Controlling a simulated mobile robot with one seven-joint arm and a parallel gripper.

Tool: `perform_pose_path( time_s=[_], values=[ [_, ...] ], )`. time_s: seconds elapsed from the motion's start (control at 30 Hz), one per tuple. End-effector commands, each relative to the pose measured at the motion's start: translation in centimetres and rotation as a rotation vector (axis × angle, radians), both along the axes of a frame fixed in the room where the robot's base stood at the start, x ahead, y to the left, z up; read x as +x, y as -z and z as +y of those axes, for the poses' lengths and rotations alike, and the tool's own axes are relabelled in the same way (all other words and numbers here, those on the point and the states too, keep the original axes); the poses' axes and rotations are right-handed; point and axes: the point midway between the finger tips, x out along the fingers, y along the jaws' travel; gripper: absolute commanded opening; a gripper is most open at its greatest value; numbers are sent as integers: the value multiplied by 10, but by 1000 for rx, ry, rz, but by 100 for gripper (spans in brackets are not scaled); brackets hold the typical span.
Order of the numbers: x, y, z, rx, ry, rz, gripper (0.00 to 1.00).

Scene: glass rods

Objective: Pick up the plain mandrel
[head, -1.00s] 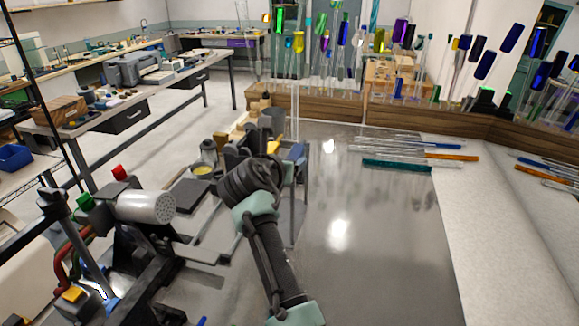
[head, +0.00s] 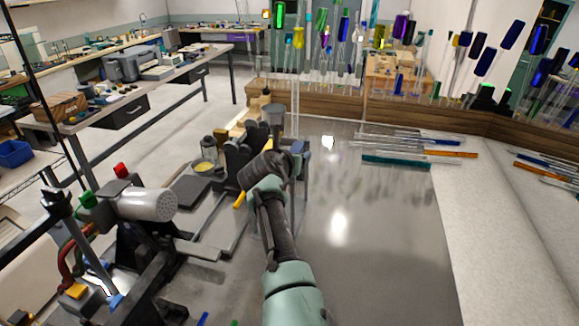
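My arm reaches up from the bottom middle of the head view. My gripper (head: 252,150) is at its far end, among dark upright blocks and cylinders by the left edge of the grey metal bench top (head: 370,230). The fingers are dark against these dark parts, so I cannot tell whether they are open or shut, or whether they hold anything. I cannot make out the plain mandrel; it may be hidden behind my wrist or too thin to see.
A torch-like device with a pale perforated barrel (head: 147,204) stands at the left. A small jar with yellow contents (head: 203,167) is left of my gripper. Glass rods (head: 410,160) lie at the right back. A low wooden wall (head: 340,108) closes the back. The bench middle is clear.

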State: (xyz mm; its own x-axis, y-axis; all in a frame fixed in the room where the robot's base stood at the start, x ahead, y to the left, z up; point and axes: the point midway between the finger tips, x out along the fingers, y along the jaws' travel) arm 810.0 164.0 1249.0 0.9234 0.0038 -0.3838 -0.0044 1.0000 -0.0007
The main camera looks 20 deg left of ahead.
Motion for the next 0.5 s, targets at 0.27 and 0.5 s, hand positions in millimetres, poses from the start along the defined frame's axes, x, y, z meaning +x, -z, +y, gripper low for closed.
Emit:
perform_pose_path(
  time_s=[0.27, 0.5],
  values=[
    [1, 0, 0, 0, -1, -1, 66],
    [0, 0, 0, 0, 0, -1, 23]
  ],
)
